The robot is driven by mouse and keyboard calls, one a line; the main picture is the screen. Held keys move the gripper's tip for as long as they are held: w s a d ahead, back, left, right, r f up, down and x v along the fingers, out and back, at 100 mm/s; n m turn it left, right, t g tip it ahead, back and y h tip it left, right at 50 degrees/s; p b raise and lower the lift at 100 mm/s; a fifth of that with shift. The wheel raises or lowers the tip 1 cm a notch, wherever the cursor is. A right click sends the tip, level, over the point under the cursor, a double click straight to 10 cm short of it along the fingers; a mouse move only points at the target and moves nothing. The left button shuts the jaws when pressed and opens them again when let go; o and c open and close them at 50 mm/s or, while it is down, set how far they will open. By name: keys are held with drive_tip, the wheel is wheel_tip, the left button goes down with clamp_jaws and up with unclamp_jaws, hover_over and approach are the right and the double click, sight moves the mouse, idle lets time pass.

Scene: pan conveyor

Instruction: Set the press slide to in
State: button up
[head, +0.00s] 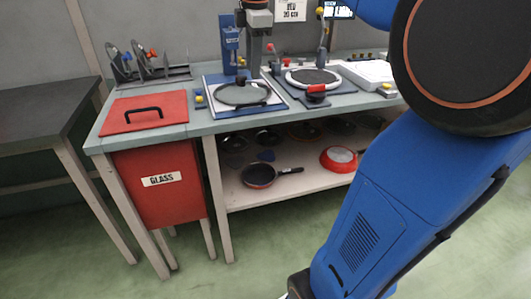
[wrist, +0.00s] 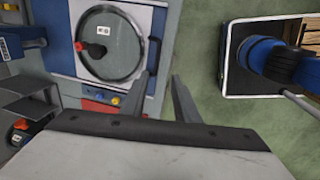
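The press (head: 231,50) has a blue post and a grey head over the worktop. In front of it is a pale slide plate with a blue border (head: 212,101). A round glass lid with a black and red knob (wrist: 97,50) lies on it. A black bar (head: 250,104), perhaps the slide's handle, is at its front edge. Whether the slide is in or out I cannot tell. My gripper (wrist: 160,78) is open and empty in the wrist view, its fingers apart beside the plate's front edge; its height is unclear.
A red hatch (head: 120,113) tops the GLASS bin (head: 158,190) on the left. Yellow and blue buttons (wrist: 115,100) sit beside the plate. A second station with a round plate (head: 313,77) is to the right. Pans (head: 260,176) lie on the shelf below. Floor in front is clear.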

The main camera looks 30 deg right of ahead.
wheel_tip(320, 180, up, 6)
drive_tip(key=s, duration=0.1)
drive_tip(key=s+a+f+m, duration=0.2)
drive_tip(key=s+f+m, duration=0.2)
drive_tip(key=f, duration=0.3)
drive_tip(key=s+a+f+m+t, duration=0.1)
drive_tip(key=s+a+f+m, duration=0.2)
drive_tip(key=s+f, duration=0.4)
drive_tip(key=s+a+f+m+t, duration=0.1)
drive_tip(key=s+a+f+m, duration=0.2)
drive_tip(key=s+f, duration=0.3)
drive_tip(key=shift+f+m, duration=0.85)
drive_tip(key=shift+m, duration=0.05)
